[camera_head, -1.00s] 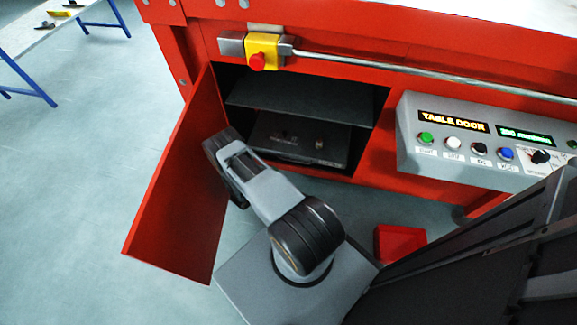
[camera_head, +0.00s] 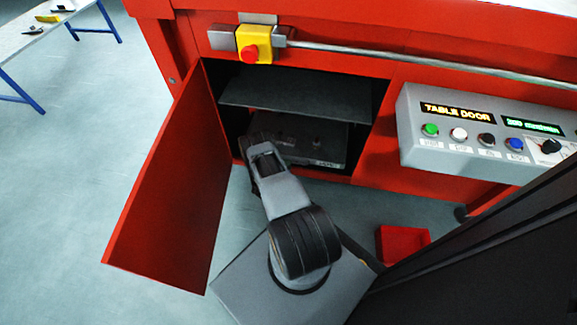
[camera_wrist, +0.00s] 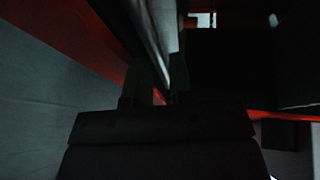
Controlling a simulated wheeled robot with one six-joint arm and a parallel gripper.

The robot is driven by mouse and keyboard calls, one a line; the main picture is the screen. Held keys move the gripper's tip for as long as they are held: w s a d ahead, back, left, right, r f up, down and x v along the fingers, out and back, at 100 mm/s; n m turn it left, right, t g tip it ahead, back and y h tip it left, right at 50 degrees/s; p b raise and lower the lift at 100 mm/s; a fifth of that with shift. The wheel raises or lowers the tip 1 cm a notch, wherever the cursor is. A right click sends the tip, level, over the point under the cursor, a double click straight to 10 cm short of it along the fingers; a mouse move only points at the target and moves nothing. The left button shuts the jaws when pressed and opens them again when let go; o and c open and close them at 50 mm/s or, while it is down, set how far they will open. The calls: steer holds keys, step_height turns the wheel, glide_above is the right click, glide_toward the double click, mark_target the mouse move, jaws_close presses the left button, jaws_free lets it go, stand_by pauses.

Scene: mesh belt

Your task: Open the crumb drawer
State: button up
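The cabinet under the red machine is open, with its red door (camera_head: 175,190) swung out to the left. Inside, below a dark shelf (camera_head: 295,98), is a low dark box (camera_head: 322,142) with small fittings on top and a pale label at its front. I cannot tell whether it is the crumb drawer. My gripper (camera_head: 255,145) reaches into the lower left of the opening, left of this box and partly covering it. In the dark wrist view its two fingers (camera_wrist: 160,88) stand apart, with a pale bar and a red strip showing between them. I see nothing clearly held.
A grey control panel (camera_head: 485,135) juts out at the right. A red and yellow stop button (camera_head: 251,48) and a long metal rail (camera_head: 420,64) run above the opening. A red tray (camera_head: 403,244) lies on the floor to the right.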

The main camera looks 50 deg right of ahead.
steer(key=shift+w+d+f, duration=0.1)
steer(key=shift+d+f, duration=0.05)
steer(key=shift+d, duration=0.5)
jaws_close()
